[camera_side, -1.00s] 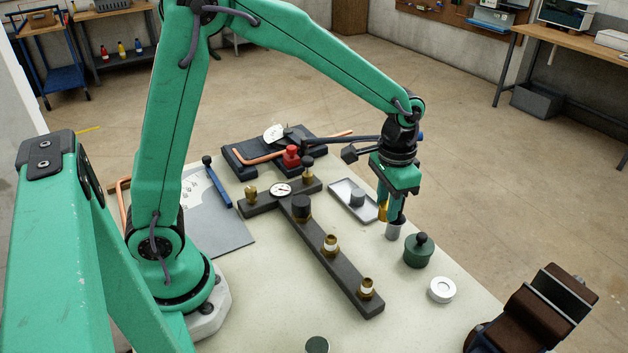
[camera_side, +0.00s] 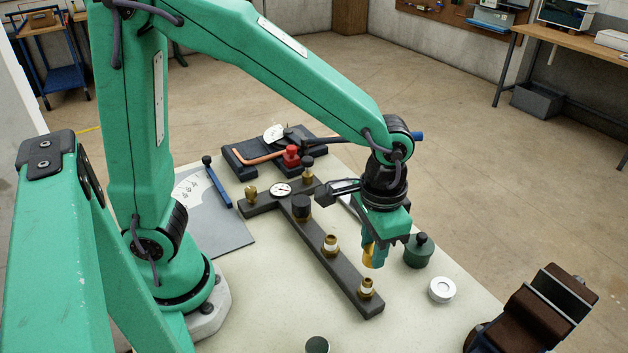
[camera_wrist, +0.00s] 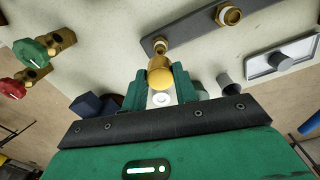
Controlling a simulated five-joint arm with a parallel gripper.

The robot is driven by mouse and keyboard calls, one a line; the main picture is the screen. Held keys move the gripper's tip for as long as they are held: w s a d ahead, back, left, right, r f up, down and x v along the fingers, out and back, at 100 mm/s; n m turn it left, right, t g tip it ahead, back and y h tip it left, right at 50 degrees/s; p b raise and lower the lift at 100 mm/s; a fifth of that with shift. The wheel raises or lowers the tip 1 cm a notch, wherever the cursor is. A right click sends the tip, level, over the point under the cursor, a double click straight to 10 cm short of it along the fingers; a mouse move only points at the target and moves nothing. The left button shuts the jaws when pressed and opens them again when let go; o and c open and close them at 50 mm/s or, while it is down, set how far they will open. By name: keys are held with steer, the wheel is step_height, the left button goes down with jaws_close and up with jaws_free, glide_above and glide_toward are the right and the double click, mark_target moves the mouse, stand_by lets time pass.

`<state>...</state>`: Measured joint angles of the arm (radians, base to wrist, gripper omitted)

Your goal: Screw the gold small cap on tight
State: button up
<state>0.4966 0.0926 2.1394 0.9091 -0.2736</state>
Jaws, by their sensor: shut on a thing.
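The gold cap (camera_side: 373,258) is held between the fingers of my gripper (camera_side: 374,252), pointing down. In the wrist view the gold cap (camera_wrist: 160,73) shows between the green fingers (camera_wrist: 160,88). The dark bar (camera_side: 345,275) carries brass threaded fittings with white bands. The near-end fitting (camera_side: 366,289) is uncovered, just below and slightly left of the cap in the side view, with a gap between them. Another uncovered brass fitting (camera_side: 330,244) stands farther along the bar. Any thread inside the cap is hidden.
A black cap (camera_side: 301,206) sits farther up the bar. A dark green pot (camera_side: 418,252) and a white ring (camera_side: 441,290) stand to the right. A grey cylinder (camera_wrist: 226,83) and a tray (camera_wrist: 262,64) show in the wrist view.

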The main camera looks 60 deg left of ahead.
steer(key=shift+f, duration=0.1)
glide_above(368, 281)
steer(key=shift+f, duration=2.1)
steer(key=shift+f, duration=1.1)
stand_by(0.3)
steer(key=o, duration=1)
steer(key=shift+o, duration=0.2)
steer(key=shift+r, duration=0.15)
steer(key=shift+r, duration=3.75)
